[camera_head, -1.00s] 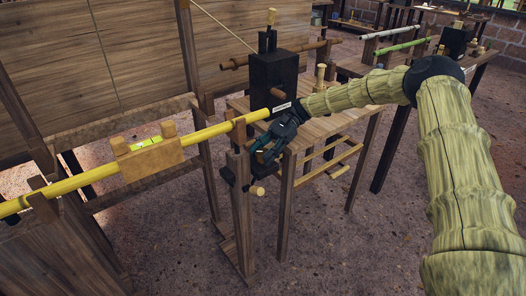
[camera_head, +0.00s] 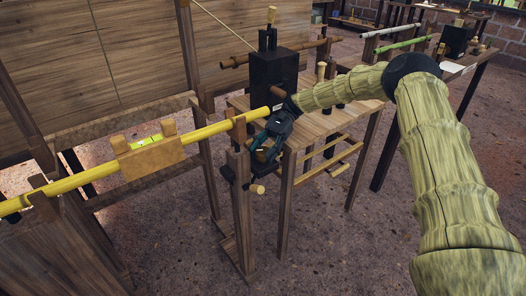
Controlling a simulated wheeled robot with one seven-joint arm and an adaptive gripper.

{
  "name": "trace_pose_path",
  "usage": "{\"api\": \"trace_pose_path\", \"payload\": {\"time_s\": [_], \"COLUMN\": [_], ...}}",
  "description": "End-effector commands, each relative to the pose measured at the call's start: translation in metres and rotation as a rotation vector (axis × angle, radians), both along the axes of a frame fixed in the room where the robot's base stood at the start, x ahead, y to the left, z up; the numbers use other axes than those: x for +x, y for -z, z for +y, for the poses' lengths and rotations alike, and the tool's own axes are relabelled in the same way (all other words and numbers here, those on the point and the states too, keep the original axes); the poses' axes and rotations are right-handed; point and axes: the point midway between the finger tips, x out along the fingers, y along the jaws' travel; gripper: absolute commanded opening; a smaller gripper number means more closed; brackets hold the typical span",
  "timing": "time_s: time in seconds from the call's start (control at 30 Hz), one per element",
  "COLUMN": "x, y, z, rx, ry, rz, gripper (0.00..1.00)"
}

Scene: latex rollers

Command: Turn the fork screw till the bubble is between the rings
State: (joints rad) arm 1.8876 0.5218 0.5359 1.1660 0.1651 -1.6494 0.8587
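A long yellow pole (camera_head: 88,176) runs from the lower left to a brown fork (camera_head: 238,130) on a wooden post (camera_head: 241,215). A wooden block with two pegs (camera_head: 151,161) sits on the pole and carries a yellow-green level vial (camera_head: 146,140). The bubble and rings are too small to make out. A pale wooden knob (camera_head: 257,189) sticks out near the post's top, below my gripper. My dark gripper (camera_head: 262,151) is at the post top, just right of the fork. A brownish piece shows between its fingers; I cannot tell whether they grip it.
A black box (camera_head: 273,82) with a brown roller stands on the wooden table (camera_head: 318,126) behind my gripper. A wooden panel wall (camera_head: 140,60) stands behind the pole. Another table with rollers (camera_head: 400,47) is at the upper right. The floor in front is clear.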

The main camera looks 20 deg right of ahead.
Motion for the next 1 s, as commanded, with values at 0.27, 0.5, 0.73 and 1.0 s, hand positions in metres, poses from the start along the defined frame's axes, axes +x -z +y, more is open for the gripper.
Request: {"api": "trace_pose_path", "payload": {"time_s": [0.27, 0.5, 0.73, 1.0], "x": [0.000, 0.004, 0.024, 0.048], "y": [0.000, -0.003, -0.015, -0.031], "z": [0.000, -0.005, -0.030, -0.061], "rx": [0.001, 0.000, -0.001, 0.000], "ry": [0.001, 0.001, 0.002, 0.002], "rz": [0.000, 0.000, 0.000, -0.001], "gripper": [0.67, 0.67, 0.67, 0.67]}}
